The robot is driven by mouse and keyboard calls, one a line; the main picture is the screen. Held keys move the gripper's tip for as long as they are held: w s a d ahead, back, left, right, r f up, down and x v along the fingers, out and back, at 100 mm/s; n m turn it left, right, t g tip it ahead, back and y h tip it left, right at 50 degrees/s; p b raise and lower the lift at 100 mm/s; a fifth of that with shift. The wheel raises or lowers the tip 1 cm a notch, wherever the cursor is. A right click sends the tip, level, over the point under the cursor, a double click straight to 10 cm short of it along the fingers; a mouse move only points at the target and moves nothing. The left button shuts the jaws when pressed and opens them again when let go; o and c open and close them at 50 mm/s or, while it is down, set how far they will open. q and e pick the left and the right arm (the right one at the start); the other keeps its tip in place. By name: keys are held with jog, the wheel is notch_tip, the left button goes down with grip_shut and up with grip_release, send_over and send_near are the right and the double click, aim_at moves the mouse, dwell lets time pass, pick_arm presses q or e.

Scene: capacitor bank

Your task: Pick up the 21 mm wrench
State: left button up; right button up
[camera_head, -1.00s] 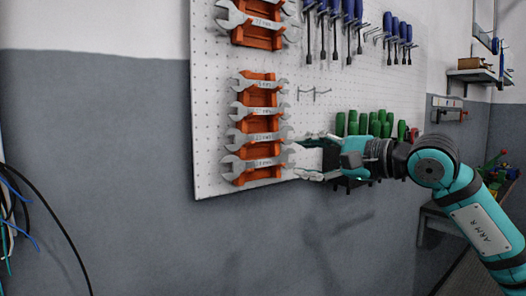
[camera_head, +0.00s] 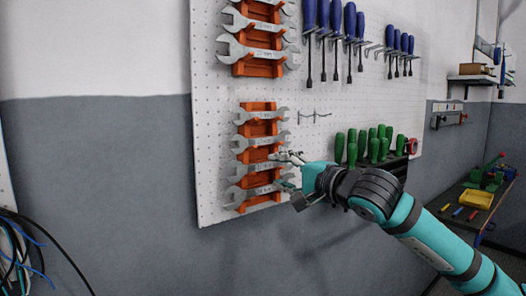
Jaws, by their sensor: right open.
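Several grey open-ended wrenches hang in an orange lower rack (camera_head: 262,130) on the pegboard. The size marks are too small to read, so I cannot tell which is the 21 mm wrench. The lower rack's top wrench (camera_head: 244,117) and bottom wrench (camera_head: 235,196) both show. My right gripper (camera_head: 286,171) is open at the right ends of the lower wrenches, its fingers pointing left and overlapping them in the picture. I see nothing held in it, and I cannot tell whether it touches a wrench. My left gripper is not in view.
A second orange rack (camera_head: 258,66) with larger wrenches is above. Blue screwdrivers (camera_head: 336,20) hang at the upper right; green-handled tools (camera_head: 363,147) stand in a holder behind my right arm. An empty hook (camera_head: 315,116) is between. Cables (camera_head: 18,245) hang at lower left.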

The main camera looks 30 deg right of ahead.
aim_at(264, 166)
jog(key=shift+w+a, duration=0.1)
jog(key=shift+w, duration=0.45)
jog(key=shift+w+r+p, duration=0.15)
jog(key=shift+w+p, duration=0.1)
jog(key=shift+p, duration=0.35)
jog(key=w+p, duration=0.3)
jog(key=w, duration=0.1)
jog(key=shift+a, duration=0.15)
jog(key=shift+w+f+p, duration=0.3)
jog(key=shift+s, duration=0.1)
jog(key=shift+c, duration=0.2)
jog(key=shift+c, duration=1.3)
grip_shut()
